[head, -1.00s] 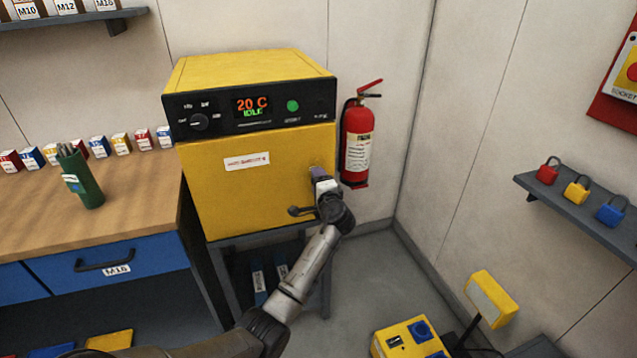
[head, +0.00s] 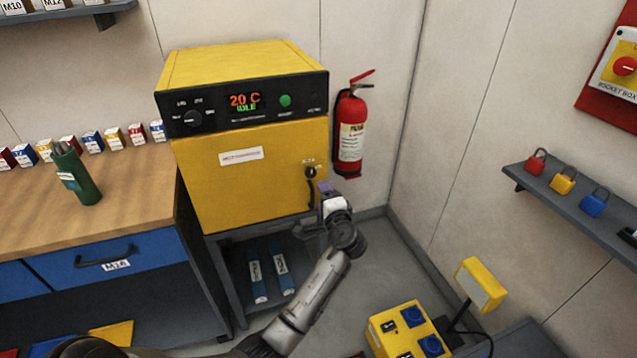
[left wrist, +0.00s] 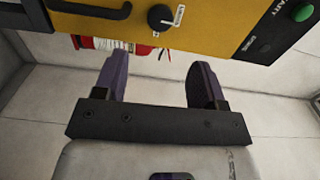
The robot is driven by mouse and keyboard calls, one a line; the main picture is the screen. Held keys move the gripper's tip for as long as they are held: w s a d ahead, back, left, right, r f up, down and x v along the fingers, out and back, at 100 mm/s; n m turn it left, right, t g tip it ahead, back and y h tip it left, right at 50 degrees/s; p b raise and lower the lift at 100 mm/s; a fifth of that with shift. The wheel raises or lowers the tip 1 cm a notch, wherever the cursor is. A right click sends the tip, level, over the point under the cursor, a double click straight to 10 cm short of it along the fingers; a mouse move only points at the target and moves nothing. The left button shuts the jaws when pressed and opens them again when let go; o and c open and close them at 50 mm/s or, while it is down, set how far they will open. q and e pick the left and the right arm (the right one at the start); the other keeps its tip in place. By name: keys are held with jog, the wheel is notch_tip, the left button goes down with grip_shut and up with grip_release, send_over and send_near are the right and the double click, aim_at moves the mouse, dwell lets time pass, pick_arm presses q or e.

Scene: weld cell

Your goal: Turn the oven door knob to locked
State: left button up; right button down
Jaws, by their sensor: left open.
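The yellow oven (head: 240,185) stands on a dark stand, its door closed. The door knob (head: 311,172) is a small black round knob near the door's right edge; its markings are too small to read. In the left wrist view the knob (left wrist: 160,17) shows a white pointer towards the picture's upper right. A black door handle (left wrist: 92,10) is beside it. My left gripper (head: 326,187) is just below and right of the knob, apart from it. In the wrist view its purple fingers (left wrist: 158,72) are spread with nothing between them. My right gripper is not in view.
A red fire extinguisher (head: 350,135) hangs on the wall close to the oven's right side. The workbench (head: 130,185) is at the left. A yellow box with blue sockets (head: 405,325) stands low at the front right. Floor is free between.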

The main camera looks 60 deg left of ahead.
pick_arm(q)
jog(key=shift+v, duration=1.65)
